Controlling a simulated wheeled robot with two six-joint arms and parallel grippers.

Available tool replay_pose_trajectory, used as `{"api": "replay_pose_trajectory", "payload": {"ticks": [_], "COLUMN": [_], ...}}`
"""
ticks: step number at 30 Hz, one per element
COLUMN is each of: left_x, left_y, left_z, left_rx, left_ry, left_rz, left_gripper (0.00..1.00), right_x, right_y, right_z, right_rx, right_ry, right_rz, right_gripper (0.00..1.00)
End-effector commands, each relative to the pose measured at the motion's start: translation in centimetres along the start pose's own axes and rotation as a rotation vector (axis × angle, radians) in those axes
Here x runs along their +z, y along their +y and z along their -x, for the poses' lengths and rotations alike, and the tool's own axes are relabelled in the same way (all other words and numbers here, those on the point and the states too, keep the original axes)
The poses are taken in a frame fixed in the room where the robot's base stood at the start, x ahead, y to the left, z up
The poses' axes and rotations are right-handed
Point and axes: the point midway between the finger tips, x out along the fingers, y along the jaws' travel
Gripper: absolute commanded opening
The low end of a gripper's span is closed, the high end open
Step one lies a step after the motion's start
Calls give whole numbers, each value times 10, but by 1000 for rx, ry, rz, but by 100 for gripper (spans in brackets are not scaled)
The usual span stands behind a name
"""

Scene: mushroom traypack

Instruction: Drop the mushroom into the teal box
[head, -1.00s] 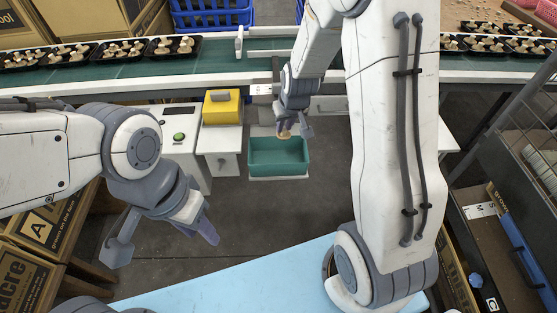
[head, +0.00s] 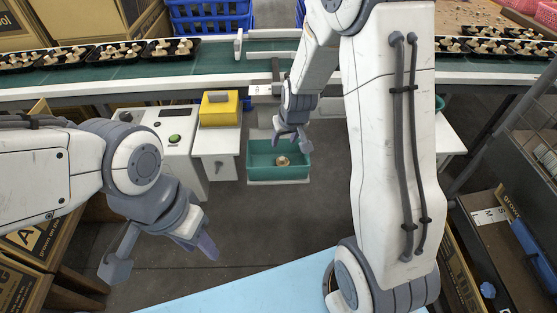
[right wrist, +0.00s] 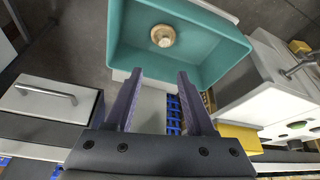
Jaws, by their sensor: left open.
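The teal box (head: 262,171) stands low below the conveyor in the head view, and its rim and walls also show in the right wrist view (right wrist: 225,45). The mushroom (head: 283,161) lies inside the box on its floor; in the right wrist view the mushroom (right wrist: 163,36) is pale and round, apart from my fingers. My left gripper (head: 160,250) is open and empty at lower left, away from the box.
A conveyor (head: 110,75) carries black trays of mushrooms across the back. A yellow container (head: 220,108) stands on a white cabinet left of the box. A blue surface (head: 260,290) lies in front, with open floor between it and the box.

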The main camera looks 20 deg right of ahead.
Motion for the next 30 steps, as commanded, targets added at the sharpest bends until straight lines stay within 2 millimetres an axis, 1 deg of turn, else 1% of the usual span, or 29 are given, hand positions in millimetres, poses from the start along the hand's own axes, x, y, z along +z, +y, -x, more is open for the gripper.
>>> {"api": "replay_pose_trajectory", "payload": {"ticks": [5,8,15,21,25,30], "left_x": [0,0,-1,-2,-2,-2], "left_y": [0,0,2,2,2,2], "left_z": [1,6,22,28,30,30], "left_rx": [0,0,0,0,0,0], "left_ry": [0,0,0,0,0,0], "left_rz": [0,0,0,0,0,0], "left_gripper": [42,42,42,42,42,42], "right_x": [0,-1,-3,-2,-1,0], "right_y": [0,0,0,1,1,1], "right_z": [3,13,61,93,103,105], "right_rx": [0,0,1,0,0,0], "right_ry": [0,2,5,4,2,-1], "right_rz": [0,0,1,0,0,0], "right_gripper": [55,55,55,55,55,55]}}
